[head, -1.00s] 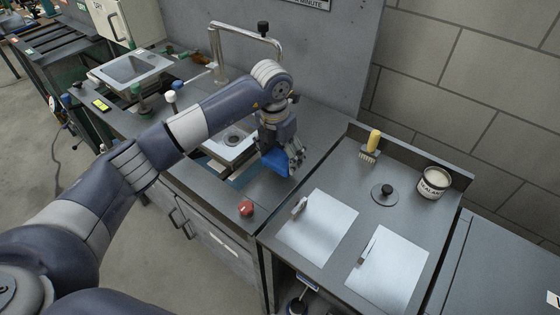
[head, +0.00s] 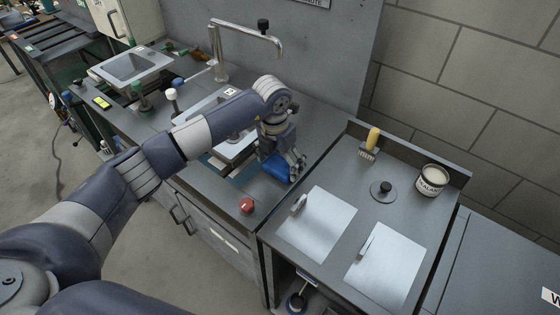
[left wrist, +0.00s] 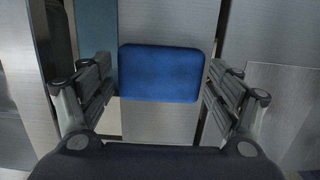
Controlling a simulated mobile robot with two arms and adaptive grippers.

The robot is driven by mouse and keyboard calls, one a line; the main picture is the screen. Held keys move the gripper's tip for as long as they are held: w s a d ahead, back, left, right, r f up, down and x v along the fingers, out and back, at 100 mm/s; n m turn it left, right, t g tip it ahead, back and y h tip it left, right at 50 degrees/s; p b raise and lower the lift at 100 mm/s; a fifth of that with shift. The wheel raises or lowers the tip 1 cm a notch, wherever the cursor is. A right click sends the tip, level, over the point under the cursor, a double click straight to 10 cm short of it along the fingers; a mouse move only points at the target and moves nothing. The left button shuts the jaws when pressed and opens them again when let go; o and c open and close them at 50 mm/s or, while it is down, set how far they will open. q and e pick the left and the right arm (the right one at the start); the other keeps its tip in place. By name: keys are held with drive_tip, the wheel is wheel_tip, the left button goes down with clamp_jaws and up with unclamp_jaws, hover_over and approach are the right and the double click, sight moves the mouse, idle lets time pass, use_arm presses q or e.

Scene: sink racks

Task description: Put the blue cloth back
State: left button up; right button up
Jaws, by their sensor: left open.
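The blue cloth (head: 277,168) is a small folded pad with rounded corners. It sits at the near right edge of the middle sink, partly hidden by the gripper in the head view. My left gripper (head: 298,168) is right at the cloth, pointing down, with its fingers open. In the left wrist view, the cloth (left wrist: 161,73) lies between and beyond the two spread fingers, with a gap on each side. Whether it rests fully on the surface I cannot tell. My right gripper is not in view.
A bent metal faucet (head: 216,50) stands behind the sink. A red knob (head: 246,205) is on the near counter edge. On the right counter are two pale sheets (head: 317,223), a yellow-handled brush (head: 371,144), a black-knobbed disc (head: 384,192) and a can (head: 431,181).

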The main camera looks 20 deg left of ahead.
sight(277, 168)
use_arm(q)
drive_tip(key=shift+r, duration=0.4)
wheel_tip(277, 168, up, 12)
drive_tip(key=s+b, duration=0.1)
drive_tip(key=b, duration=0.2)
drive_tip(key=shift+s+a+f, duration=0.15)
drive_tip(key=shift+a+f, duration=0.1)
drive_tip(key=shift+f, duration=0.1)
